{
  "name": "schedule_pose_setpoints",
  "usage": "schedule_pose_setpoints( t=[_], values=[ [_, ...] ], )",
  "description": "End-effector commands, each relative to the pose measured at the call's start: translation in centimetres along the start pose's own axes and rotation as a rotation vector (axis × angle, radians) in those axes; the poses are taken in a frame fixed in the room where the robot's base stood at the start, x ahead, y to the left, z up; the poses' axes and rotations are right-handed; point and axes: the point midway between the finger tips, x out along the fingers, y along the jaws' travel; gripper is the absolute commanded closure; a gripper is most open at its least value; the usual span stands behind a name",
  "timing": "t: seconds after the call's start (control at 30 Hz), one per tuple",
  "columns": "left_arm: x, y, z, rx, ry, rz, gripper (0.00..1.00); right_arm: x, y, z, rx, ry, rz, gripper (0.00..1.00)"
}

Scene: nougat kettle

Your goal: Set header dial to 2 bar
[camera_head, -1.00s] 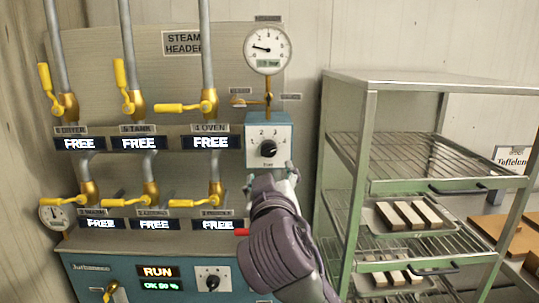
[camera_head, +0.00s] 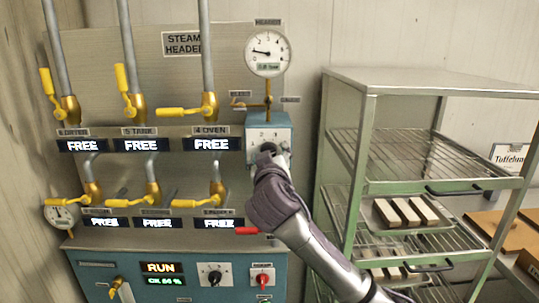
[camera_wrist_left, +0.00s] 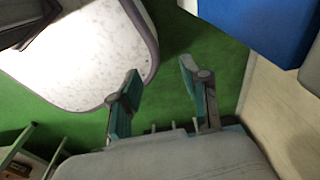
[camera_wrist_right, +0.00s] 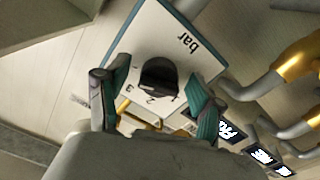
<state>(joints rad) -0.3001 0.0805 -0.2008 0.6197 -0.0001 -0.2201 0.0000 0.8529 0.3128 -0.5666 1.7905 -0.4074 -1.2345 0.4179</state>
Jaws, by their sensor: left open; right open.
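The header dial is a black knob (camera_wrist_right: 158,76) on the white face of a blue box (camera_head: 283,126), below the header gauge (camera_head: 267,50). In the right wrist view the face shows 1, 2, 3 and "bar". I cannot tell exactly which mark the knob points to. The gauge needle points left; its small display is unreadable. My right gripper (camera_head: 270,160) is at the dial. In the right wrist view its open fingers (camera_wrist_right: 157,84) stand either side of the knob; contact is unclear. My left gripper (camera_wrist_left: 160,72) is open and empty, away from the panel.
Yellow-handled valves (camera_head: 186,112) with FREE displays line the steam panel left of the dial. A metal rack (camera_head: 371,150) with trays stands close on the right. Another dial (camera_head: 213,275) is on the lower cabinet.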

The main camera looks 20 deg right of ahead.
Motion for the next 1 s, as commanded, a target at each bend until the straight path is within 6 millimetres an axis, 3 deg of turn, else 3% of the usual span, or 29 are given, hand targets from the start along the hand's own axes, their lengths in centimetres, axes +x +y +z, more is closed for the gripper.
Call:
schedule_pose_setpoints(
  t=[0.1, 0.43, 0.77, 1.0],
  values=[
    [0.0, 0.0, 0.0, 0.000, 0.000, 0.000, 0.54, 0.0, 0.0, 0.0, 0.000, 0.000, 0.000, 0.36],
    [0.0, 0.0, 0.0, 0.000, 0.000, 0.000, 0.54, -0.1, 0.0, 0.0, 0.000, 0.000, 0.000, 0.91],
    [-0.5, 0.0, -0.1, -0.001, 0.000, 0.000, 0.54, -0.1, 0.0, -0.1, -0.047, -0.001, -0.001, 0.92],
    [-1.7, 0.0, -0.2, -0.001, 0.000, 0.000, 0.54, -0.1, 0.1, -0.2, -0.193, -0.001, -0.003, 0.92]
  ],
)
